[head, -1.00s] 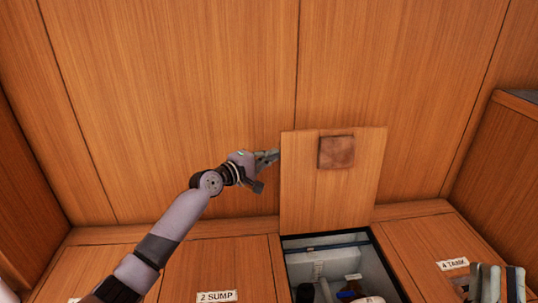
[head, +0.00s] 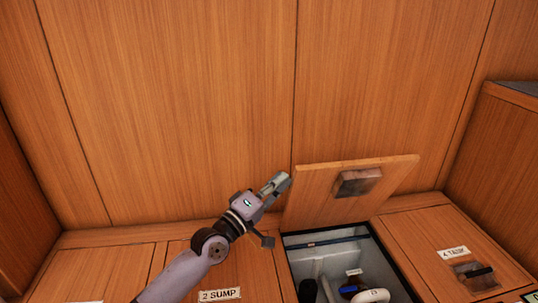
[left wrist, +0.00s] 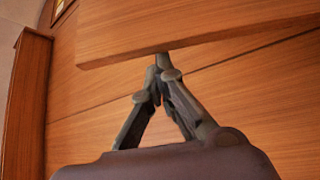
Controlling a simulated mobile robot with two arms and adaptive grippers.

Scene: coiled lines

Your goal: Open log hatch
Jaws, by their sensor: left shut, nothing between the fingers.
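The open hatch lid (head: 320,195), a wooden panel with a dark square block (head: 357,182) on its face, stands tilted above an open compartment (head: 400,262). Its upper edge leans out from the wall. No label shows on it, so I cannot read whether it is the log hatch. My left gripper (head: 278,184) is shut and empty, just left of the lid's edge. In the left wrist view its closed fingertips (left wrist: 162,60) are at the lower edge of a wooden board (left wrist: 200,28), seemingly the lid; contact is unclear. My right gripper is out of view.
A white ring-shaped part (head: 372,296) and blue and dark items sit inside the compartment. Closed hatches labelled 2 SUMP (head: 220,294) and 4 TANK (head: 453,252) flank it. A wooden wall (head: 180,110) rises behind, and a cabinet (head: 505,150) stands at right.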

